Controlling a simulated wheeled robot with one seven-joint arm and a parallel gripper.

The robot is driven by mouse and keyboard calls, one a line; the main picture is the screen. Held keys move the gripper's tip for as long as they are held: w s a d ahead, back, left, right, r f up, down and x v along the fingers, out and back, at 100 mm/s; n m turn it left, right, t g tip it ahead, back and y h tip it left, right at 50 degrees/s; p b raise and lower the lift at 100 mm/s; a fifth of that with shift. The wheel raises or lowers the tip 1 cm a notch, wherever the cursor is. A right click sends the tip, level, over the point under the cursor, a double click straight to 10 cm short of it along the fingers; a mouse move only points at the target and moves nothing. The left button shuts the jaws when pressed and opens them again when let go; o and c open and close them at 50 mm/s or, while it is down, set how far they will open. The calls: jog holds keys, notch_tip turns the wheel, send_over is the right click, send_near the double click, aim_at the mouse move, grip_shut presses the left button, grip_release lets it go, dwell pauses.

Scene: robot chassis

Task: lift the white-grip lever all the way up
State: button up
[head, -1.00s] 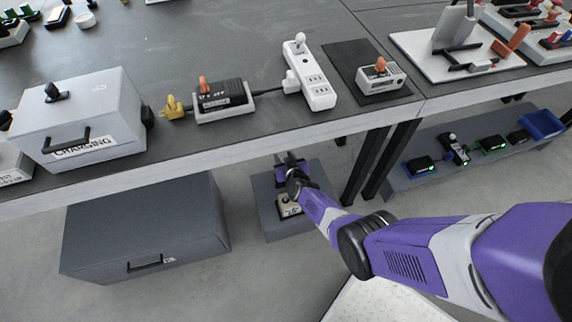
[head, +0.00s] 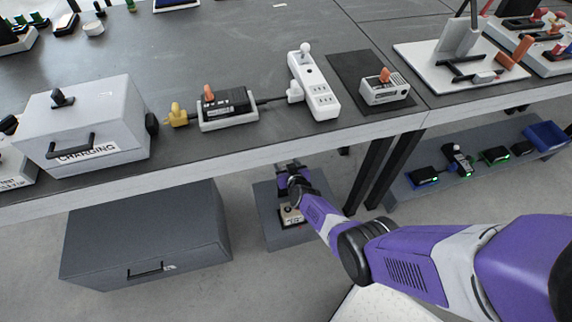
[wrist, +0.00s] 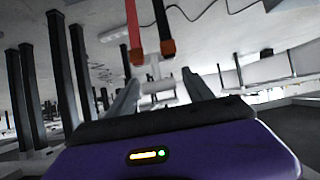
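My gripper (head: 290,165) is below the front edge of the worktable, above a low dark platform. In the wrist view its two grey fingers (wrist: 162,95) stand apart. A pale bar-like piece (wrist: 155,88) shows between them; I cannot tell whether it is the white-grip lever or whether anything is touched. A red bar (wrist: 133,25) and a black bar (wrist: 162,25) with orange-brown ends hang above it. A beige labelled device (head: 291,216) sits on the platform, partly hidden by my arm.
The low platform (head: 272,236) lies beside a large dark grey box (head: 145,235). Dark table legs (head: 370,170) stand right of my arm. A grey charging box (head: 85,120) stands on the tabletop. A lower shelf (head: 440,170) at right holds several small devices.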

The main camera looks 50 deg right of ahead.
jog(key=shift+r, duration=0.1)
jog(key=p+v, duration=0.6)
jog(key=v, duration=0.1)
jog(key=shift+s+a+r, duration=0.15)
jog(key=shift+s+a, duration=0.05)
jog(key=shift+s, duration=0.05)
dwell(0.5)
jog(key=s+a+r+n+t+y+p, duration=0.1)
jog(key=s+a+r+n+t+y, duration=0.1)
jog(key=s+a+r, duration=0.7)
jog(key=s+a+r+n+t+y, duration=0.1)
jog(key=s+a+r+n, duration=0.35)
jog(key=s, duration=0.75)
jog(key=s+a+r+y, duration=0.1)
jog(key=s+a+r, duration=0.2)
jog(key=r, duration=0.6)
jog(key=s+a+r+t+y, duration=0.1)
jog(key=s+a+r, duration=0.2)
jog(key=r, duration=0.6)
jog(key=s+a+r+y, duration=0.1)
jog(key=s+a+r, duration=0.3)
jog(key=r, duration=0.5)
jog(key=shift+a+r+t+y, duration=0.3)
jog(key=shift+a+y, duration=0.1)
jog(key=shift+a, duration=0.15)
